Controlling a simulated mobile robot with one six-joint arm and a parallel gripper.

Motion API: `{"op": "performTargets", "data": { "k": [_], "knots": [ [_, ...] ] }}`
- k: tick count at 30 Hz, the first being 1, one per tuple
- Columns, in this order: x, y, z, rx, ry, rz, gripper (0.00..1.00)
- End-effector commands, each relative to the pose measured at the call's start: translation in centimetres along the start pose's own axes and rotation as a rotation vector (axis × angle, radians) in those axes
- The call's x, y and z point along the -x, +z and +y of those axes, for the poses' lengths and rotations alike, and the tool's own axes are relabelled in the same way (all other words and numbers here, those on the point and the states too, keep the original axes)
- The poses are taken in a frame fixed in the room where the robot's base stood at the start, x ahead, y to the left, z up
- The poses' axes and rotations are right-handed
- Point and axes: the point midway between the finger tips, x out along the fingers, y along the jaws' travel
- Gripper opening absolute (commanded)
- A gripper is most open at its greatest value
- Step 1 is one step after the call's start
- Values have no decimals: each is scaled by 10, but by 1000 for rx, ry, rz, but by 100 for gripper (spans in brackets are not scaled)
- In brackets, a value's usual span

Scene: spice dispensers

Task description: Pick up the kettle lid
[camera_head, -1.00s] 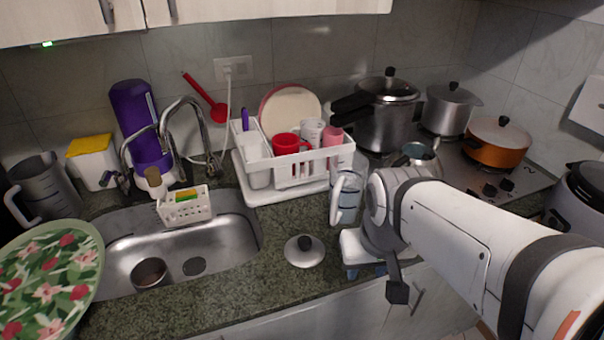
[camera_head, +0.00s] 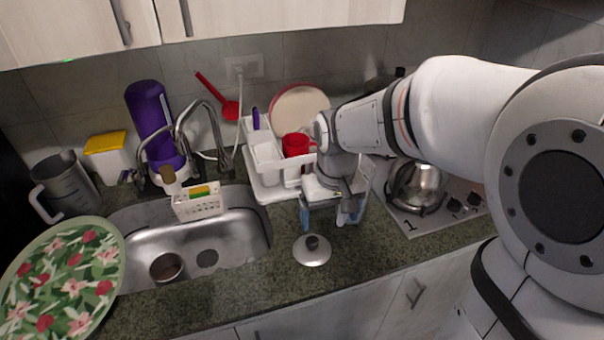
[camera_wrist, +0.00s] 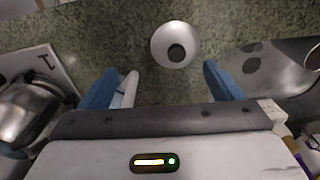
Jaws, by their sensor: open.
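The kettle lid (camera_head: 312,251) is a round silver lid with a dark knob. It lies knob up on the counter, right of the sink. In the wrist view the lid (camera_wrist: 174,44) shows whole, beyond the fingertips and roughly between their lines. My gripper (camera_head: 326,215) is open and empty, with its blue fingers pointing down above the counter, behind the lid and slightly right of it. Both fingers also show in the wrist view. The silver kettle (camera_head: 417,187) stands on the stove to the right, partly hidden by my arm.
A white dish rack (camera_head: 264,178) with a red mug (camera_head: 297,145) stands behind my gripper. The sink (camera_head: 225,240) lies to the left, with a floral plate (camera_head: 62,280) beside it. A clear jug is partly hidden close to my gripper. The counter around the lid is clear.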

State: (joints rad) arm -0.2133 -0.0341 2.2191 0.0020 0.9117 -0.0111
Motion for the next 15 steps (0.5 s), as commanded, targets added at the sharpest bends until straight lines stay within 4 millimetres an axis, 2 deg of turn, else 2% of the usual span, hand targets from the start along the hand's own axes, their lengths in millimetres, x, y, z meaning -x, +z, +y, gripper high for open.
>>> {"op": "performTargets", "data": {
  "k": [3,5,8,15],
  "knots": [
    [0,-18,-18,39,0,-32,96],
    [-2,-23,-23,49,0,-40,100],
    [-10,-26,-28,57,0,-48,100],
    [-51,-24,-28,58,0,-51,100]
  ]
}}
